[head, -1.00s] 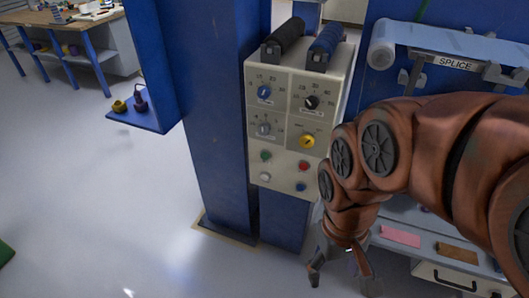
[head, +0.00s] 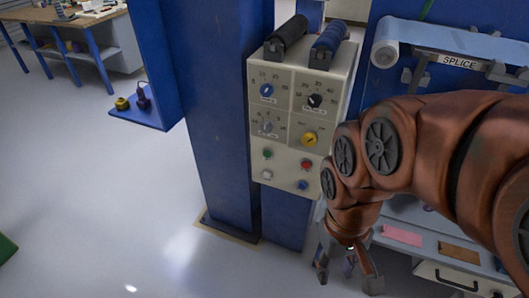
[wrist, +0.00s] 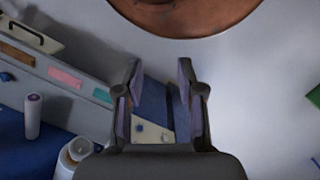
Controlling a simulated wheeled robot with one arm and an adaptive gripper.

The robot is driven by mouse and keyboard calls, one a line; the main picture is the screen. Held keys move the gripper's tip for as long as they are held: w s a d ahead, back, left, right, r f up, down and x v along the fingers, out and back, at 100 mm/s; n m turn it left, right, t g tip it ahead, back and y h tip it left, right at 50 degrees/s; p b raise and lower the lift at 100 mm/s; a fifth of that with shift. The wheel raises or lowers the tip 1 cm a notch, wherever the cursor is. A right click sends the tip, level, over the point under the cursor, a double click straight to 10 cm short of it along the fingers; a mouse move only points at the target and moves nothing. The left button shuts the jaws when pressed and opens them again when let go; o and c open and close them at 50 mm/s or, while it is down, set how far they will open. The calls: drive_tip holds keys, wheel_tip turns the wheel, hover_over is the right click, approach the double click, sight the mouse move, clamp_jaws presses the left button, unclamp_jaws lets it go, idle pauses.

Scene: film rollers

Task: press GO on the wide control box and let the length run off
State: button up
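The cream control box (head: 283,138) is mounted on the blue post, with several dials, a yellow knob (head: 309,139) and small round buttons below. These include a green button (head: 267,154), a red button (head: 307,164), a white button (head: 267,175) and a blue button (head: 303,186). The button labels are too small to read. My gripper (head: 348,274) is open and empty, below and to the right of the box and apart from it. In the wrist view, part of the box (wrist: 152,133) shows between the open fingers (wrist: 160,78).
A black roller (head: 287,38) and a blue roller (head: 330,38) sit on top of the box. A splice table with a film roll (head: 384,55) and pink pad (head: 402,235) stands at right. A blue shelf (head: 150,118) juts out at left.

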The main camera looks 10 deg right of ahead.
clamp_jaws()
idle(1.3)
